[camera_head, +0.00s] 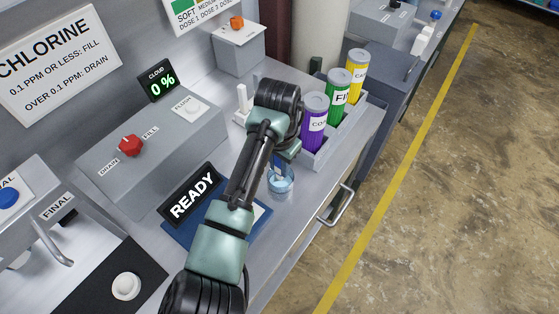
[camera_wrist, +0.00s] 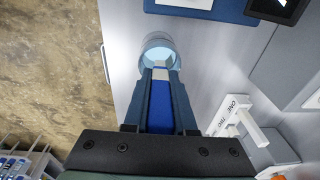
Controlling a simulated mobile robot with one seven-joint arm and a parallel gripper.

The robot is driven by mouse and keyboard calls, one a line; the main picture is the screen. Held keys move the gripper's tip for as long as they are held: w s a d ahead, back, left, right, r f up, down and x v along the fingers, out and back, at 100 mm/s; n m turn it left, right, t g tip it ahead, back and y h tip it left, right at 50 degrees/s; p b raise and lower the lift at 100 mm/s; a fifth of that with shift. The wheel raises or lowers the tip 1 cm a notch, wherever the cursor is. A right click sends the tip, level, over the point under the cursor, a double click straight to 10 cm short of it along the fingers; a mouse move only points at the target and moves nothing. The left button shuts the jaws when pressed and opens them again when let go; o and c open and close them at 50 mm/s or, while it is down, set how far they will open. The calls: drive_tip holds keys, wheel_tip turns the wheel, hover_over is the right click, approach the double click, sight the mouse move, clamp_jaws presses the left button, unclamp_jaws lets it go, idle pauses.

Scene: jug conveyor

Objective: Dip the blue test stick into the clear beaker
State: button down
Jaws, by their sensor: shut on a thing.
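The blue test stick (camera_wrist: 160,106) is between the two fingers of my gripper (camera_wrist: 161,78), which is shut on it, in the wrist view. Its pale tip (camera_wrist: 161,73) points toward the clear beaker (camera_wrist: 158,44) and overlaps its opening in the picture. In the head view the beaker (camera_head: 281,186) stands on the steel bench, with bluish liquid in it. My gripper (camera_head: 286,152) is just above and behind it, partly hidden by my arm. I cannot tell whether the tip touches the liquid.
Purple (camera_head: 314,124), green (camera_head: 338,98) and yellow (camera_head: 356,70) canisters stand in a grey rack right of my arm. A white stand (camera_wrist: 238,118) is beside my gripper. A READY display (camera_head: 192,194) is at left. The bench's front edge is close to the beaker.

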sight(279, 176)
drive_tip(key=shift+f+b, duration=1.15)
drive_tip(key=shift+f, duration=1.25)
drive_tip(key=shift+r+p, duration=5.05)
drive_tip(key=shift+r, duration=0.2)
